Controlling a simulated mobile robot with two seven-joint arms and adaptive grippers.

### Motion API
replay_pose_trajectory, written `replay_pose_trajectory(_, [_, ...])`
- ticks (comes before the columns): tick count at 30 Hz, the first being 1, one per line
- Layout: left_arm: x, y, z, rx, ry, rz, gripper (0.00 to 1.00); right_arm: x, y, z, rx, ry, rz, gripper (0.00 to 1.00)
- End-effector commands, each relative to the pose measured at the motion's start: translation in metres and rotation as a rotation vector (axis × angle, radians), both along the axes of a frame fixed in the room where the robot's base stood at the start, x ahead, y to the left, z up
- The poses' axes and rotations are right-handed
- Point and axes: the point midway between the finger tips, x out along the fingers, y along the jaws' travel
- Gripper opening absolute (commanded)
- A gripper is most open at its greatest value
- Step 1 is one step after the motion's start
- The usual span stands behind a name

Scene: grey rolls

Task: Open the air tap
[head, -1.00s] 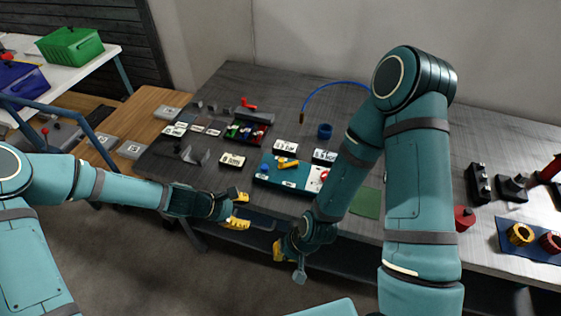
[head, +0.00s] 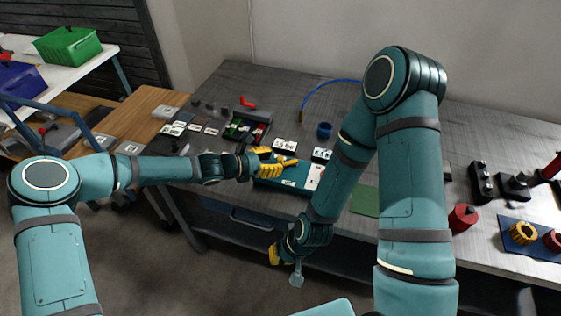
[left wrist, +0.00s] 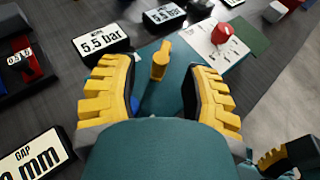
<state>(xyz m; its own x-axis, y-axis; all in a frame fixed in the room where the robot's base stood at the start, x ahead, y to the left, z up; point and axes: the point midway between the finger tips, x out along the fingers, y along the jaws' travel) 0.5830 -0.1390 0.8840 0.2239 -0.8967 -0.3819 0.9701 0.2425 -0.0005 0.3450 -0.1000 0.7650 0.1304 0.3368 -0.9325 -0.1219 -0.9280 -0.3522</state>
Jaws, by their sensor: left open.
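The air tap's yellow lever (head: 286,162) stands on a teal panel (head: 290,182) near the table's front edge. In the left wrist view the yellow lever (left wrist: 161,60) shows between the fingertips, toward their far end, with gaps on both sides. My left gripper (head: 266,161) is open with yellow ridged fingers; its open fingers also show in the left wrist view (left wrist: 160,78). They are over the panel, with nothing gripped. My right gripper (head: 278,255) hangs low in front of the table edge, partly hidden by its own wrist; its opening is unclear.
A red knob (left wrist: 222,34) is on a white plate at the panel's right. A "5.5 bar" sign (left wrist: 108,43) stands behind the panel. A blue cup (head: 324,130) and a blue hose (head: 325,87) lie farther back. My right arm crosses the table to the right.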

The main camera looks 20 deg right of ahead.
Motion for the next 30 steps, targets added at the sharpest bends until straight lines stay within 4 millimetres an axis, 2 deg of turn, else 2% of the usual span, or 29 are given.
replay_pose_trajectory(3, [0.003, -0.016, -0.007, 0.0, 0.0, -0.001, 0.47, -0.001, 0.0, -0.003, 0.0, 0.002, 0.002, 0.0])
replay_pose_trajectory(7, [0.006, -0.026, -0.011, 0.001, 0.001, -0.001, 0.47, -0.001, 0.0, -0.004, 0.0, 0.003, 0.002, 0.0])
replay_pose_trajectory(19, [0.007, -0.03, -0.013, 0.001, 0.0, 0.0, 0.46, -0.002, 0.0, -0.004, 0.0, 0.004, 0.003, 0.0])
replay_pose_trajectory(23, [0.007, -0.029, -0.013, 0.001, 0.0, 0.0, 0.0, -0.002, 0.0, -0.004, 0.0, 0.003, 0.002, 0.0])
replay_pose_trajectory(30, [0.007, -0.029, -0.013, 0.002, 0.0, -0.001, 0.0, -0.002, 0.0, -0.003, 0.0, 0.003, 0.002, 0.0])
